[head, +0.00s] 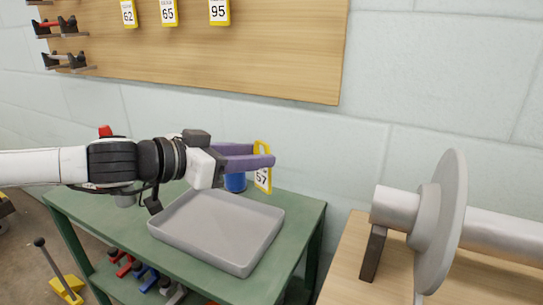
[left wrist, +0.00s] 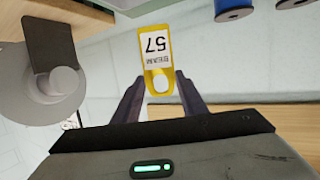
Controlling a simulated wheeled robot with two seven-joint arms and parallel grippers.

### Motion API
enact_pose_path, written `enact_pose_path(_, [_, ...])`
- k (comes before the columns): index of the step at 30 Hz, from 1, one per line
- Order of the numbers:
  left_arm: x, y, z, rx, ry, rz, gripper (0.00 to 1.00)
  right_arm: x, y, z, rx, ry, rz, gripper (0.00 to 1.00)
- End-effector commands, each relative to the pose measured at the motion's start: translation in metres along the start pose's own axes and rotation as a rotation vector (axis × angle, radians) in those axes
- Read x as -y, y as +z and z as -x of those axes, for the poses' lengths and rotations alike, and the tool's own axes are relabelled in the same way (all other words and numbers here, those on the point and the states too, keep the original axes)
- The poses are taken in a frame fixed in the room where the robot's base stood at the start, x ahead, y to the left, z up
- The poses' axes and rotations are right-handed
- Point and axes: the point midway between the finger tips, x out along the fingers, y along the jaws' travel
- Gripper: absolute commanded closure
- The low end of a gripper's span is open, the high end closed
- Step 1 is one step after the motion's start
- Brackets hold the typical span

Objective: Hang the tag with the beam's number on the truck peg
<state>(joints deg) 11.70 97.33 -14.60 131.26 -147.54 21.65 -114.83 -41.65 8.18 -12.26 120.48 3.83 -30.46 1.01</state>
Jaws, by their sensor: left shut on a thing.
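My left gripper (head: 262,161) is shut on a yellow tag (head: 264,180) with a white label reading 57, and holds it upright in the air beyond the grey tray. In the left wrist view the same tag (left wrist: 155,62) shows upside down, its slotted end between the fingers (left wrist: 160,84). Other yellow tags numbered 62 (head: 129,13), 65 (head: 169,12) and 95 (head: 220,12) hang on the wooden board. A grey metal beam with a round flange (head: 441,220) rests at the right; any number on it is not visible. I cannot make out the truck peg. My right gripper is out of view.
The empty grey tray (head: 217,229) sits on a green table (head: 307,215), with a blue spool (head: 235,183) behind it. A wooden surface (head: 346,268) with a dark support (head: 373,253) lies under the beam. The wooden board (head: 290,50) is on the wall.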

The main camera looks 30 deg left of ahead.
Motion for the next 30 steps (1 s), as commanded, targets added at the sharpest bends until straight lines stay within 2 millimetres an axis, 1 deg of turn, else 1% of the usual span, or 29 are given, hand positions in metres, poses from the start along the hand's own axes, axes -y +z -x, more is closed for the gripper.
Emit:
enact_pose_path(1, [0.002,-0.003,-0.002,0.003,-0.001,0.010,0.83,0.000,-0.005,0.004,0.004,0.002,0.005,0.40])
enact_pose_path(6, [0.013,-0.009,-0.009,-0.008,-0.014,0.013,0.83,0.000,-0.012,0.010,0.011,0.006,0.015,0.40])
enact_pose_path(11, [0.015,-0.013,-0.020,-0.006,-0.010,0.014,0.83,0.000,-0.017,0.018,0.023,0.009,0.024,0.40])
enact_pose_path(14, [0.013,-0.015,-0.030,-0.002,0.001,0.011,0.83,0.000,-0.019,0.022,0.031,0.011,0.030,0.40])
enact_pose_path(15, [0.019,-0.017,-0.036,-0.004,-0.005,0.012,0.83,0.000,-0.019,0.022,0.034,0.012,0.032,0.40])
enact_pose_path(25, [0.036,-0.027,-0.080,-0.001,-0.001,0.005,0.83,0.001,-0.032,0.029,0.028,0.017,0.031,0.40])
enact_pose_path(27, [0.035,-0.010,-0.082,0.007,-0.001,0.004,0.83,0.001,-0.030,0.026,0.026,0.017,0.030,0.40])
enact_pose_path(30, [0.035,0.000,-0.085,0.005,-0.001,0.003,0.83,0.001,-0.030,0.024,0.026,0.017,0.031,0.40])
